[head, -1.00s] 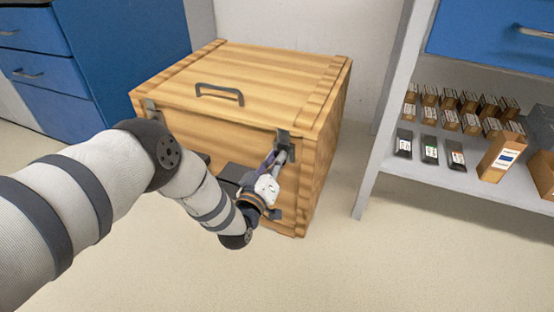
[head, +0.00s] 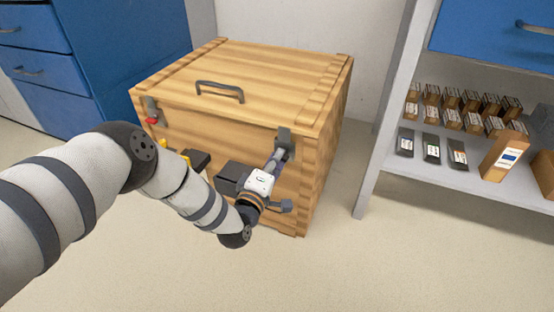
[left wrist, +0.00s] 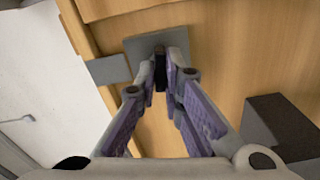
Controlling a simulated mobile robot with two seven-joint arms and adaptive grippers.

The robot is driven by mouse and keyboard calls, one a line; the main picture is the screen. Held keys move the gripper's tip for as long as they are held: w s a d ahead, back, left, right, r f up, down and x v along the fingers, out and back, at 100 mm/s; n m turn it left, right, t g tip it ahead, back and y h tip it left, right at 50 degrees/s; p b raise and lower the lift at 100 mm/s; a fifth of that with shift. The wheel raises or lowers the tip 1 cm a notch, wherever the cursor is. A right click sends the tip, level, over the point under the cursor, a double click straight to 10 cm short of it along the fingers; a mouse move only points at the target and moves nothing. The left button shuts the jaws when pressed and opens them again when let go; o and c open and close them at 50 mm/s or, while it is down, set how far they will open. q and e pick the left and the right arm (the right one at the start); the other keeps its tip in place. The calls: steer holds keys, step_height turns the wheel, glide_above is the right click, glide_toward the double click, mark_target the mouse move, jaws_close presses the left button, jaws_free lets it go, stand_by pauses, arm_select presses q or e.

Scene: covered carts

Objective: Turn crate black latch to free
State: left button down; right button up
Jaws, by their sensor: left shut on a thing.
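The wooden crate (head: 240,75) stands on the floor, its lid down. The black latch (left wrist: 160,72) sits on a grey plate (left wrist: 143,48) at the upper right of the crate's front; the plate also shows in the head view (head: 284,136). My left gripper (head: 279,156) reaches it from the front, and its fingers are closed around the latch in the left wrist view (left wrist: 163,68). The fingers hide much of the latch, so its exact angle is hard to tell. My right gripper is not in view.
A red piece (head: 152,121) shows at the crate's front left, with a yellow piece (head: 184,158) lower down. Blue drawers (head: 110,50) stand left. A shelf (head: 440,174) with several small boxes stands right. The floor in front is clear.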

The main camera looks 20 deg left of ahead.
arm_select(q)
steer(key=shift+s+d+f, duration=0.1)
steer(key=shift+d+f, duration=0.05)
stand_by(0.4)
steer(key=c, duration=1.7)
jaws_free()
steer(key=s, duration=1.2)
steer(key=shift+a, duration=0.3)
steer(key=shift+r, duration=0.2)
